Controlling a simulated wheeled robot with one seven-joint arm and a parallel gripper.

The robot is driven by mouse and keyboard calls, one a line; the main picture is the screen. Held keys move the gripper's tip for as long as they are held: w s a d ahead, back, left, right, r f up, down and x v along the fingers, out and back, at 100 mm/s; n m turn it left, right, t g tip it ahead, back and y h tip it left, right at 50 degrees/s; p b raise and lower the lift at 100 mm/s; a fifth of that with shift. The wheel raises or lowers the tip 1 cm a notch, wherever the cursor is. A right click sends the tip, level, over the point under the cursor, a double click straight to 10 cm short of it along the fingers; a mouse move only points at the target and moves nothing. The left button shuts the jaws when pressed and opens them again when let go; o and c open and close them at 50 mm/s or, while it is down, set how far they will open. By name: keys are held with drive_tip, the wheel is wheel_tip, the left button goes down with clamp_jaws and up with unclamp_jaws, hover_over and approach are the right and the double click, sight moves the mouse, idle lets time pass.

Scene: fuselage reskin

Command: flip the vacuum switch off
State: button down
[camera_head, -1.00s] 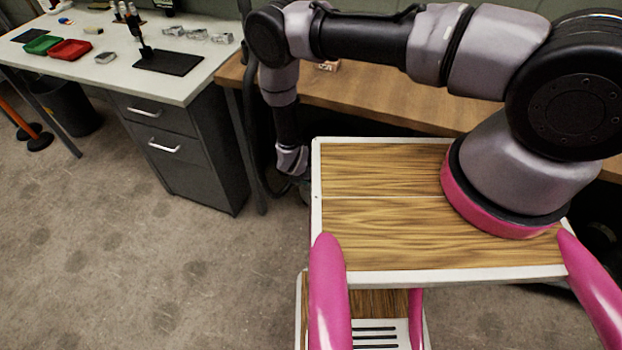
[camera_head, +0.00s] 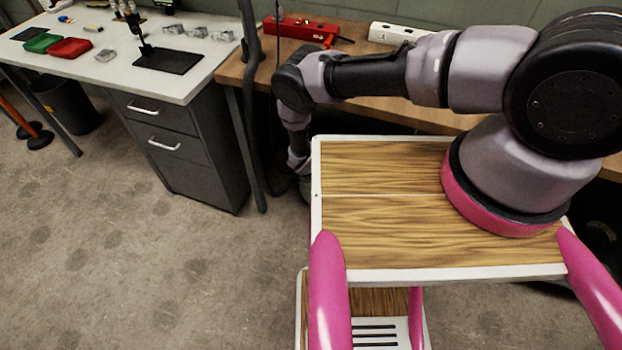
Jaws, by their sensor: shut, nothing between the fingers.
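No vacuum switch can be made out for certain in the head view. On the wooden bench, a long red box (camera_head: 300,27) with small dark fittings lies at the back. A white strip (camera_head: 392,34) with a dark mark on its face lies to its right, partly behind my arm. Which of these, if either, bears the switch I cannot tell. My arm reaches left from its base and bends down at the elbow, beyond the left edge of my cart top. The fingers of my gripper are hidden low behind the cart's edge.
A wooden bench (camera_head: 232,73) runs behind my cart. A small orange and black item (camera_head: 330,41) lies by the red box. A white table (camera_head: 120,72) with red and green trays stands left, over a grey drawer unit (camera_head: 185,150).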

drive_tip(key=shift+w+d, duration=0.1)
drive_tip(key=shift+w, duration=0.15)
drive_tip(key=shift+w+d+r, duration=0.15)
drive_tip(key=shift+w+r, duration=0.05)
drive_tip(key=shift+w, duration=0.2)
drive_tip(key=shift+r, duration=0.1)
drive_tip(key=shift+r, duration=0.7)
drive_tip(key=shift+s, duration=0.1)
